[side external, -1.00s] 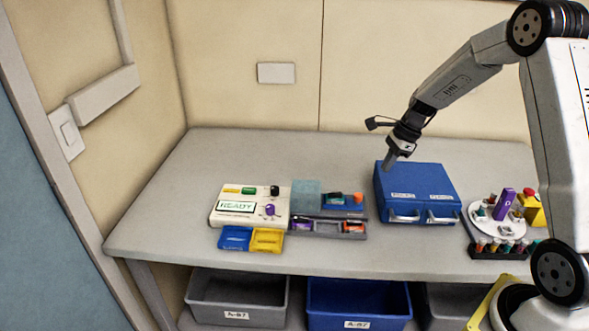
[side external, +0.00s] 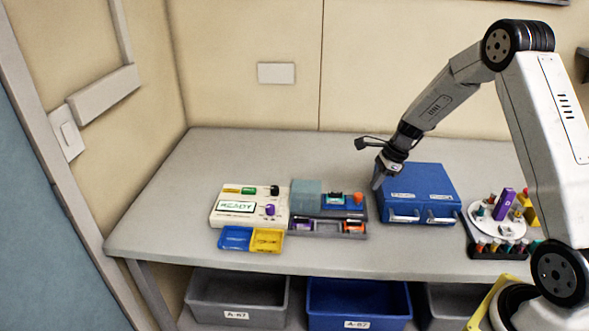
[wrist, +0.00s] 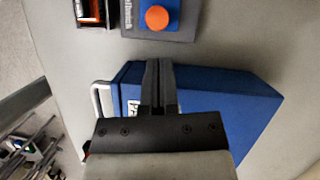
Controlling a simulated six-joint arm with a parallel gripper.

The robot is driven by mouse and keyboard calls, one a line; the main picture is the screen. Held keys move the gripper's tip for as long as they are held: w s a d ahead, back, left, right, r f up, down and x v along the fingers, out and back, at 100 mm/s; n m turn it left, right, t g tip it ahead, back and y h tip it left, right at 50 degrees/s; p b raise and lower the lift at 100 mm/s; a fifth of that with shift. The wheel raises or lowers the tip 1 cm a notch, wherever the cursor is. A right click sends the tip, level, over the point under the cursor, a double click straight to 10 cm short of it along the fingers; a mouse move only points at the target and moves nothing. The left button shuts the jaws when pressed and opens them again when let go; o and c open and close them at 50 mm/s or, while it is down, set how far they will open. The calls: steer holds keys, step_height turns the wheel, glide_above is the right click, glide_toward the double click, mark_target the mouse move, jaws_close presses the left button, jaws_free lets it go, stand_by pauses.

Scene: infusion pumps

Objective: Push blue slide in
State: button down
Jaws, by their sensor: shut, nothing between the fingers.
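The blue slide (side external: 345,202) has an orange knob (side external: 358,198) at its right end and sits in a grey unit on the table. In the wrist view the blue slide (wrist: 172,16) and its orange knob (wrist: 157,18) show at the top edge, ahead of the fingertips and apart from them. My gripper (side external: 377,184) is shut and empty, pointing down by the left side of the blue box, to the right of the slide. In the wrist view my gripper (wrist: 158,66) shows shut fingers against the box.
The blue two-drawer box (side external: 425,180) stands close to my gripper. A white READY device (side external: 235,220) stands left of the slide unit, with blue and yellow trays (side external: 250,239) in front. A round white holder (side external: 483,222) is at the right. The table behind the slide unit is clear.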

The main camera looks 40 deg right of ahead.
steer(key=shift+x, duration=1.75)
steer(key=w+a, duration=0.6)
steer(key=shift+w+a+r, duration=0.1)
steer(key=shift+r, duration=0.15)
steer(key=shift+r, duration=0.6)
step_height(320, 180, up, 8)
glide_above(362, 204)
steer(key=w+a, duration=0.1)
steer(key=w, duration=0.2)
steer(key=shift+a+f, duration=0.1)
steer(key=shift+f, duration=0.05)
steer(key=shift+s+a, duration=0.1)
